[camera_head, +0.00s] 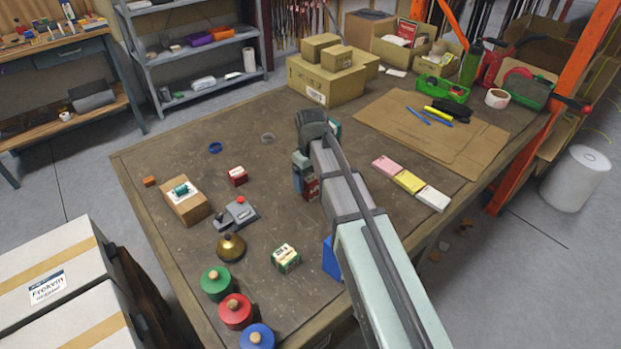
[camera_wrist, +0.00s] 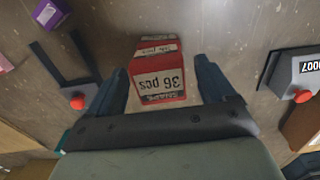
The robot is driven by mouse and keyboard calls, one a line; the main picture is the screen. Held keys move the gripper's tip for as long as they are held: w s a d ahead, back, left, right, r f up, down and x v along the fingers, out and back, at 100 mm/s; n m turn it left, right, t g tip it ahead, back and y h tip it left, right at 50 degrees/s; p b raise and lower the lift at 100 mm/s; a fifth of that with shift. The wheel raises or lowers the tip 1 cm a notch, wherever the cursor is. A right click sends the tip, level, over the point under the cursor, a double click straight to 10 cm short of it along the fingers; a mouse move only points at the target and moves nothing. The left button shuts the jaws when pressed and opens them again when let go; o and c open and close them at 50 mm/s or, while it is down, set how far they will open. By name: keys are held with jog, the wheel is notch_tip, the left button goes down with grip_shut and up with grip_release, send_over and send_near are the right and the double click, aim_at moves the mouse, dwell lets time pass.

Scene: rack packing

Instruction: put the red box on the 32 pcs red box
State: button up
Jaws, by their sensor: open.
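In the wrist view a red box (camera_wrist: 158,80) with a white label, printed upside down as "36 pcs", stands between the two fingers of my gripper (camera_wrist: 163,88). The fingers are open, one on each side of it, and I see no clear grip. In the head view my gripper (camera_head: 301,172) is low over the middle of the table, mostly hidden by my arm. A red box (camera_head: 311,188) shows partly beside it. Another small red box (camera_head: 237,176) with a pale label stands to the left. I cannot read its count, so I cannot tell which is the 32 pcs box.
A grey device with a red button (camera_head: 238,212), a brown carton (camera_head: 185,201) and a brass bell-shaped object (camera_head: 231,246) stand to the left. A green-white box (camera_head: 286,258) is nearer the front. Pink, yellow and white boxes (camera_head: 408,182) lie right of my arm.

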aim_at(311, 177)
notch_tip(311, 177, up, 12)
jog(key=shift+r, duration=0.15)
dwell(0.7)
